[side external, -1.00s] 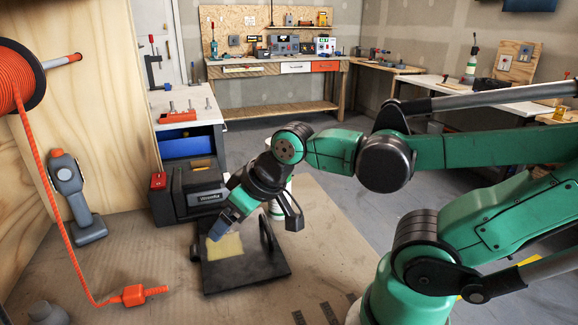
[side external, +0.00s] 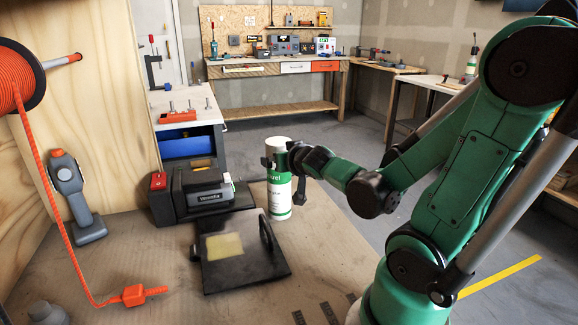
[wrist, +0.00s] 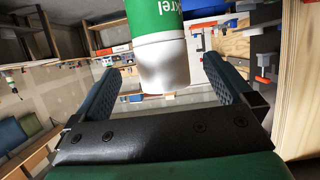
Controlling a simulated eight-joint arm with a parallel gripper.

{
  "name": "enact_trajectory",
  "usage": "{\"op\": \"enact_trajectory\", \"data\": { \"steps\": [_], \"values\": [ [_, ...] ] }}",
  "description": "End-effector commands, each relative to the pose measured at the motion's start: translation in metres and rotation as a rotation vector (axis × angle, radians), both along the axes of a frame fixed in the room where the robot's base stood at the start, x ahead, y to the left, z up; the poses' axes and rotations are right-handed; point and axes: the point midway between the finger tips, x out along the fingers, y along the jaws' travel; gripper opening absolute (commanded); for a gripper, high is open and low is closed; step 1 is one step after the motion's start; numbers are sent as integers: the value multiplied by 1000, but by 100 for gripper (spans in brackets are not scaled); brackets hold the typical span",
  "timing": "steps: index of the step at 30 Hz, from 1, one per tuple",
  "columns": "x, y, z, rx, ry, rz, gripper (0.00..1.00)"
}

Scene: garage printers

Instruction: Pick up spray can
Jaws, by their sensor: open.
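The spray can (side external: 280,200), white and green, stands upright behind the black plate in the side external view. My gripper (side external: 284,172) is at the can's upper part, with fingers showing on both sides of it. In the wrist view, the can (wrist: 162,60) shows between the two spread fingers of my gripper (wrist: 160,72). The gripper is open, and a gap shows between the can and each finger. The can's far end is cut off by the picture's top edge in the wrist view.
A black plate (side external: 217,273) with a yellow patch and upright handle lies in front of the can. A black printer-like box (side external: 200,188) stands to its left. An orange cable plug (side external: 134,295) lies front left. Open bench surface (side external: 335,255) shows to the can's right.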

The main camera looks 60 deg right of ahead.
Motion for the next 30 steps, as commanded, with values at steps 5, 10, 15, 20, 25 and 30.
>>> {"op": "enact_trajectory", "data": {
  "steps": [5, 10, 15, 20, 25, 30],
  "values": [
    [7, -7, -3, 1, 0, 0, 100],
    [17, -16, -10, 1, 0, 1, 100],
    [28, -27, -16, 1, 2, 1, 100],
    [34, -33, -20, 3, 2, 2, 100],
    [36, -35, -21, 1, 3, 3, 100],
    [36, -34, -21, 2, 3, 4, 100]
  ]
}}
